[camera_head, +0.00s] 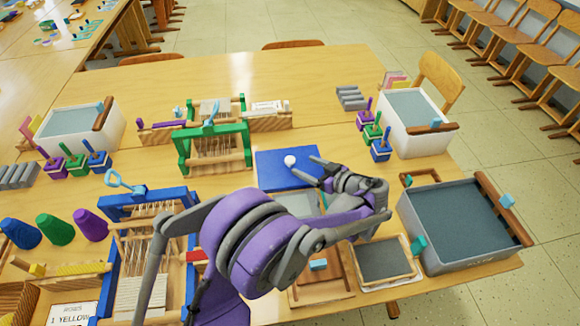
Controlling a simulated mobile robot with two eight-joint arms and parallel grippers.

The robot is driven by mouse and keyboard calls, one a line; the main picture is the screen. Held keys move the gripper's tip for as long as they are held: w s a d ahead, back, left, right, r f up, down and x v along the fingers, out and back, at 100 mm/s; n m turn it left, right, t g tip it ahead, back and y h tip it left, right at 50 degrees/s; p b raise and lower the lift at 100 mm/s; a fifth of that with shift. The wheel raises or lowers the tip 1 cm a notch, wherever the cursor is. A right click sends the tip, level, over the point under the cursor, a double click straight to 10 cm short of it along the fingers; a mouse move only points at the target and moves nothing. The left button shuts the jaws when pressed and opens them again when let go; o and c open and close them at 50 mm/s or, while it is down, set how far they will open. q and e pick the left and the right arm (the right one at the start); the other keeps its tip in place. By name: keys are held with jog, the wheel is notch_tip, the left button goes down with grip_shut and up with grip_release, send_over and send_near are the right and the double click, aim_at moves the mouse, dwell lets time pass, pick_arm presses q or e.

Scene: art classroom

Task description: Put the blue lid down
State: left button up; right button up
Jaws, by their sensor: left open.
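The blue lid (274,177) is a flat blue square with a round white knob (290,161). It lies near the middle of the table, behind my purple and grey left arm. My left gripper (309,169) is open at the lid's right side, with its fingers pointing left toward the knob. The knob looks clear of the fingers, but I cannot tell whether they touch the lid. The lid's front right part is partly hidden by the gripper and arm. My right gripper is not in view.
A green-framed loom (214,147) stands left of the lid, and a blue-framed loom (149,197) is nearer. A large grey-filled tub (461,225) stands right, with a small framed tray (384,259) beside it. Bare wood (290,75) lies beyond.

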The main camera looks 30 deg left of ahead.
aim_at(294, 162)
pick_arm(q)
jog(key=shift+b+x, duration=0.3)
jog(key=shift+x, duration=2.5)
jog(key=shift+s+d+f, duration=0.1)
jog(key=shift+s, duration=0.05)
grip_shut()
